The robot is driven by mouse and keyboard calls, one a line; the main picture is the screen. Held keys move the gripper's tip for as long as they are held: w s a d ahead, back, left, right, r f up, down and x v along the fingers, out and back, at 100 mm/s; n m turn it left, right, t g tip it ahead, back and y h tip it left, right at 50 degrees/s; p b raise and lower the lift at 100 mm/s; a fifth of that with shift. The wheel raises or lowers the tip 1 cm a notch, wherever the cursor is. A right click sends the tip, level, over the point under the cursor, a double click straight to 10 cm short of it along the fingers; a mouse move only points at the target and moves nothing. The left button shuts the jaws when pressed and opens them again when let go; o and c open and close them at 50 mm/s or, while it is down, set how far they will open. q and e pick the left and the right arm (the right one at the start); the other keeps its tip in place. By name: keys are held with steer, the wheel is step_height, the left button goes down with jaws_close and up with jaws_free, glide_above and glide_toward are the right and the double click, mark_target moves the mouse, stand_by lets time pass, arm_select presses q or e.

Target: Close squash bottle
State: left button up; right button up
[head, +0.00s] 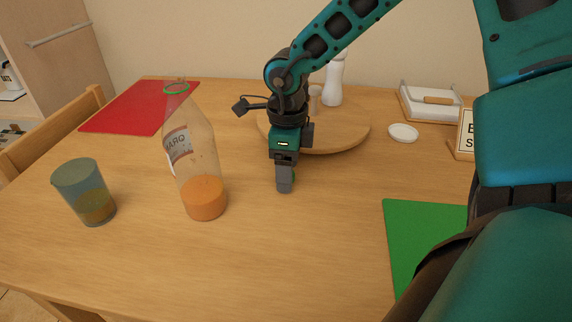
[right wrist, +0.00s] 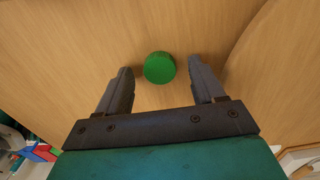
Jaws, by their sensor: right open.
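The squash bottle (head: 190,150) is clear with a label and some orange liquid at the bottom. It stands upright on the table, and its neck (head: 176,88) shows a green ring and no cap on top. The green cap (right wrist: 159,67) lies on the wooden table, between and slightly beyond the fingertips of my right gripper (right wrist: 159,80), with gaps to both fingers. In the head view my right gripper (head: 284,188) points down at the table right of the bottle, and it hides nearly all of the cap. It is open and empty. My left gripper is not in view.
A blue-tinted glass (head: 77,182) with some drink stands left of the bottle. A round wooden board (head: 345,137) with a white shaker (head: 334,82) is behind my right gripper. Red (head: 125,108) and green (head: 420,235) mats lie on the table. The front middle is clear.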

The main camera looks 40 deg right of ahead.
steer(key=shift+c, duration=0.2)
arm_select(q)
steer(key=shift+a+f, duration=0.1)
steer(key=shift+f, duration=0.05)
arm_select(e)
steer(key=c, duration=1.1)
arm_select(q)
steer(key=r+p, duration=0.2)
steer(key=p, duration=0.1)
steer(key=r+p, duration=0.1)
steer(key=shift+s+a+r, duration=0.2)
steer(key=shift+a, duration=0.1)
arm_select(e)
step_height(320, 180, up, 20)
steer(key=shift+r, duration=0.1)
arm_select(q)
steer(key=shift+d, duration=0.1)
